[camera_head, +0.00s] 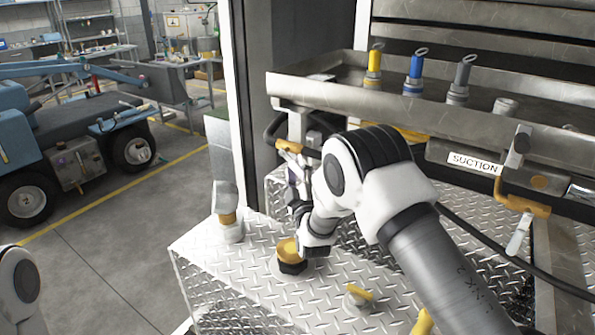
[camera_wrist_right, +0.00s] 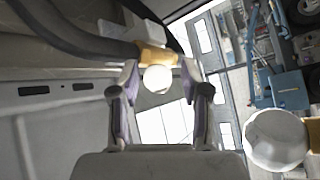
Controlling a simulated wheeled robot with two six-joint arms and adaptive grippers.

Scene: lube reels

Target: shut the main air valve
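A yellow valve part (camera_head: 289,146) sits on a grey pipe and dark hose under the tray's left end. No readable label marks it as the main air valve. My right gripper (camera_head: 292,172) is just below it, partly hidden by my own wrist. In the right wrist view, the gripper's two fingers (camera_wrist_right: 158,88) stand apart, one on each side of a round white end (camera_wrist_right: 158,79) below the yellow part (camera_wrist_right: 157,57). Gaps show between the fingers and the white end. My left gripper is out of view; only a left arm link shows at the lower left.
A metal tray (camera_head: 330,98) with yellow, blue and grey capped fittings stands above. On the tread-plate deck (camera_head: 215,270) are a yellow cap (camera_head: 288,248), a white-and-orange fitting (camera_head: 229,222) and a small yellow handle (camera_head: 359,292). A SUCTION label (camera_head: 473,163) is at right.

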